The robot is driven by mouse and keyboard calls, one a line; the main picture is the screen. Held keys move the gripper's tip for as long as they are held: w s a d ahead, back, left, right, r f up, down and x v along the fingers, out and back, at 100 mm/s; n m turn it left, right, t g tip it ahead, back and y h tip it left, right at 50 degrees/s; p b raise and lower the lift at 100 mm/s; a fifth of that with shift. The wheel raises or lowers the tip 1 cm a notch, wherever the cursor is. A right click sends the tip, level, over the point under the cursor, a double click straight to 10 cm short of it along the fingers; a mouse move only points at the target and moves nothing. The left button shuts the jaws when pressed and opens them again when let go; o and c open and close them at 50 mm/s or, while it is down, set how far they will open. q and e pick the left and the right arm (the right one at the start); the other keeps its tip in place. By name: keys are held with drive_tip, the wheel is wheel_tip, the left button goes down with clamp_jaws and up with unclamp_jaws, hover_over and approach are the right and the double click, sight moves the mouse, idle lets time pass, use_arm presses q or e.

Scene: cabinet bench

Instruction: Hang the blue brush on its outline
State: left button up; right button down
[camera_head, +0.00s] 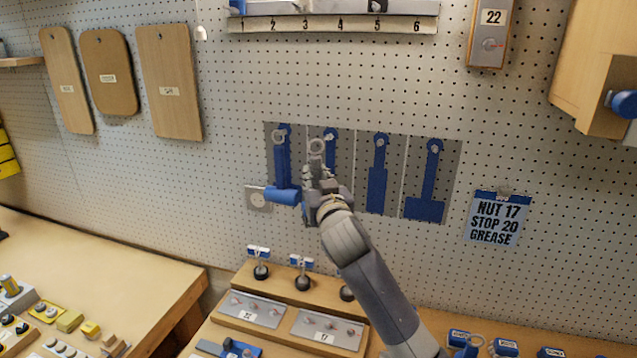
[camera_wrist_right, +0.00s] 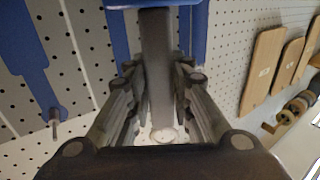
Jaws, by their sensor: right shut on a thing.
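A grey panel (camera_head: 352,150) on the pegboard bears several blue outlines with pegs. My right gripper (camera_head: 316,178) is shut on a grey handle (camera_wrist_right: 157,70), in front of the second outline (camera_head: 332,133) from the left. A pale ring (camera_head: 316,146) shows just above the fingers, left of that outline's peg and seemingly apart from it. Blue shows at the handle's far end in the right wrist view; most of the brush is hidden behind the gripper. My left gripper is out of view.
The third outline (camera_head: 378,185) and fourth outline (camera_head: 427,208) are bare. A note (camera_head: 497,218) hangs right of the panel. Wooden boards (camera_head: 170,85) hang at left. A numbered rack (camera_head: 335,24) is above. A wooden stand (camera_head: 285,285) with knobs is below.

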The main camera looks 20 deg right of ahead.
drive_tip(key=w+d+f+b, duration=0.1)
drive_tip(key=w+d+b, duration=0.1)
drive_tip(key=w+d, duration=0.2)
drive_tip(key=shift+w+d+f, duration=0.2)
drive_tip(key=shift+w, duration=1.1)
idle(0.4)
drive_tip(key=c, duration=1.3)
unclamp_jaws()
drive_tip(key=shift+c, duration=0.2)
drive_tip(key=shift+s+f, duration=0.1)
